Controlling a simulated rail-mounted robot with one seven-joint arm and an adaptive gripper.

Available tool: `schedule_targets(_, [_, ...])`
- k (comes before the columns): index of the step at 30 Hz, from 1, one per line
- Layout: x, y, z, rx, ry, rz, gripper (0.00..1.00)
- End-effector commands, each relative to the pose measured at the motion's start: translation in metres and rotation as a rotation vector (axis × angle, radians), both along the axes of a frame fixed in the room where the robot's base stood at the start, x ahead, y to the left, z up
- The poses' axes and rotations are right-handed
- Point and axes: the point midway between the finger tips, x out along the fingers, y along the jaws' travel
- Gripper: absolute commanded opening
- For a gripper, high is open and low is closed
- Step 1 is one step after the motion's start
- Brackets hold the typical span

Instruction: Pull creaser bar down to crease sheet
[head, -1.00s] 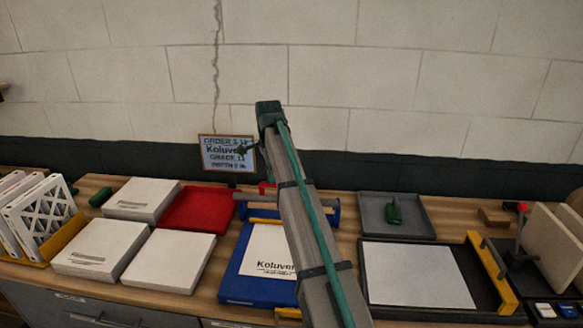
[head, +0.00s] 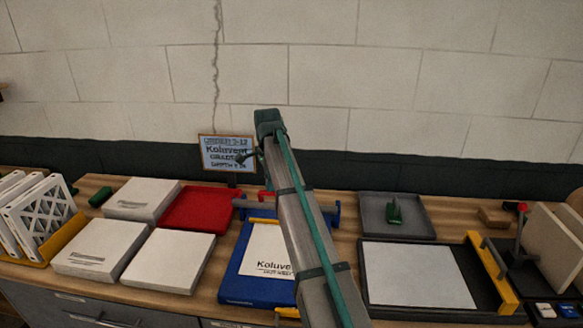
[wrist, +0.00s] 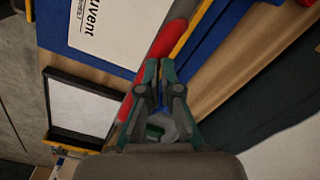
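The creaser's blue base (head: 240,288) stands in the middle of the bench in the head view. A white sheet printed "Koluvent" (head: 262,248) lies on it, partly hidden by my arm; it also shows in the wrist view (wrist: 105,22). The creaser's grey cross bar (head: 245,203) lies behind the sheet, with red parts near it. In the wrist view my gripper (wrist: 159,64) is over a long red handle (wrist: 178,32), which runs diagonally past the fingers. The fingers are close together with a narrow gap; whether they hold the handle is unclear.
White boxes (head: 168,260) and a red tray (head: 198,208) lie left of the creaser. A dark tray (head: 376,303) with a white sheet and yellow bar (head: 492,272) lies right. A grey tray (head: 372,208) holds a green tool. An order sign (head: 226,150) stands behind.

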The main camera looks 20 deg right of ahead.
Motion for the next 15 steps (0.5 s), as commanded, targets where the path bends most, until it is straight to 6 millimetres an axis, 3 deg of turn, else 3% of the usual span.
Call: schedule_targets(15, [-0.0061,0.0031,-0.0083,0.0,-0.002,0.0,0.0])
